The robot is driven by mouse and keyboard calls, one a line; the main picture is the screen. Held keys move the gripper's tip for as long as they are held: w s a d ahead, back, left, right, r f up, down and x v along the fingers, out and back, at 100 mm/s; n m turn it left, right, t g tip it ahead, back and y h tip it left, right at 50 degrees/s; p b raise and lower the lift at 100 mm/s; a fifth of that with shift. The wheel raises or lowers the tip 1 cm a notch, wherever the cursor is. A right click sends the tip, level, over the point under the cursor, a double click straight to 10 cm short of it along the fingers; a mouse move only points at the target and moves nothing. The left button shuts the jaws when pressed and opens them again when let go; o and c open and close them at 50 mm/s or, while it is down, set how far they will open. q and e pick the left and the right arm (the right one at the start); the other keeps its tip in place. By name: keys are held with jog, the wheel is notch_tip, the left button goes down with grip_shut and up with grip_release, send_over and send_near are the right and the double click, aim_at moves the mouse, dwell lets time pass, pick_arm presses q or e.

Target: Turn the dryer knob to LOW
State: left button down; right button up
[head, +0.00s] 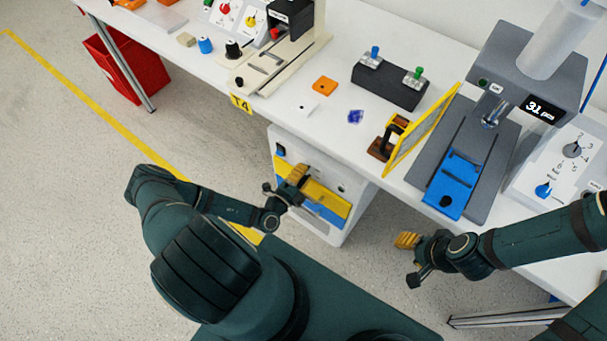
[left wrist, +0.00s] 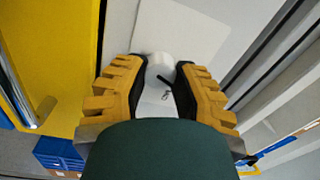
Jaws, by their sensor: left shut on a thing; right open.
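The knob (left wrist: 161,69) is a pale round cap with a dark pointer mark, on a white panel (left wrist: 200,38) in the left wrist view. A small dark symbol shows on the panel beside it; I cannot read it. My left gripper (left wrist: 160,78) is shut on the knob, with one yellow finger on either side. In the head view my left gripper (head: 297,174) is at the front of a white cabinet (head: 285,150) under the table, and it hides the knob there. My right gripper (head: 405,240) is open and empty, right of the cabinet and below the table edge.
The cabinet front has yellow and blue parts (head: 325,200). The white table (head: 290,98) above holds several devices, including a black box with levers (head: 390,85) and a grey machine with a display (head: 535,75). A red bin (head: 125,65) stands at the left.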

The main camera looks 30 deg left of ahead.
pick_arm(q)
jog(key=shift+d+n+b, duration=0.1)
jog(key=shift+n+b, duration=0.55)
jog(key=shift+n, duration=1.65)
jog(key=c, duration=0.7)
grip_release()
jog(key=shift+o, duration=0.2)
jog(key=s, duration=1.2)
jog(key=shift+a+f, duration=0.2)
jog(key=shift+a, duration=0.15)
